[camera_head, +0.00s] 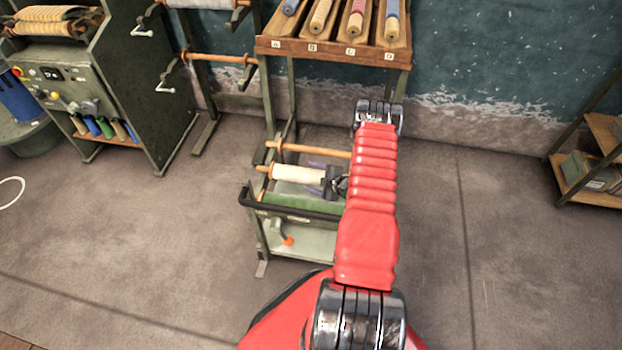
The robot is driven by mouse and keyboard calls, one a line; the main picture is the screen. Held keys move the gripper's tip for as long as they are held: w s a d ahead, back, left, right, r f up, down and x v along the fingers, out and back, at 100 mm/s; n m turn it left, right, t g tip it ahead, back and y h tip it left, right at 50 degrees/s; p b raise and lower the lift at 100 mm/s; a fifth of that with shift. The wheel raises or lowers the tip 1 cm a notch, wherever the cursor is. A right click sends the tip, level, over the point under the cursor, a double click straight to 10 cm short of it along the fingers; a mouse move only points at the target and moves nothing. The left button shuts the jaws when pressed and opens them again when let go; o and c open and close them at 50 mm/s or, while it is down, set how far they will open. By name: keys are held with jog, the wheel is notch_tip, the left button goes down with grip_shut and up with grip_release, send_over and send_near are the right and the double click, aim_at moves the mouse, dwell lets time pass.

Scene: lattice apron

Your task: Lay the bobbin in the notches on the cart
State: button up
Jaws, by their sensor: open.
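The green cart (257,232) stands on the floor left of my red arm, with a black handle bar along its near side. A bobbin (297,173) wound with cream material lies level across the cart top, its wooden left end near the cart's left side. My dark gripper (333,182) is open at the bobbin's right end, and my arm hides that end and the cart's right side. I cannot tell whether the gripper touches the bobbin. The notches are too small to make out, so I cannot tell how the bobbin's ends sit in them.
A bare wooden rod (308,149) spans behind the bobbin. A wooden rack (330,50) with several bobbins stands behind the cart. A green machine (120,90) is at left and a shelf (590,180) at right. The floor (500,270) at right is clear.

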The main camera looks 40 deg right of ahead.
jog(key=shift+s, duration=0.1)
jog(key=v, duration=1.3)
jog(key=shift+s+r, duration=0.15)
jog(key=shift+s, duration=0.05)
dwell(0.7)
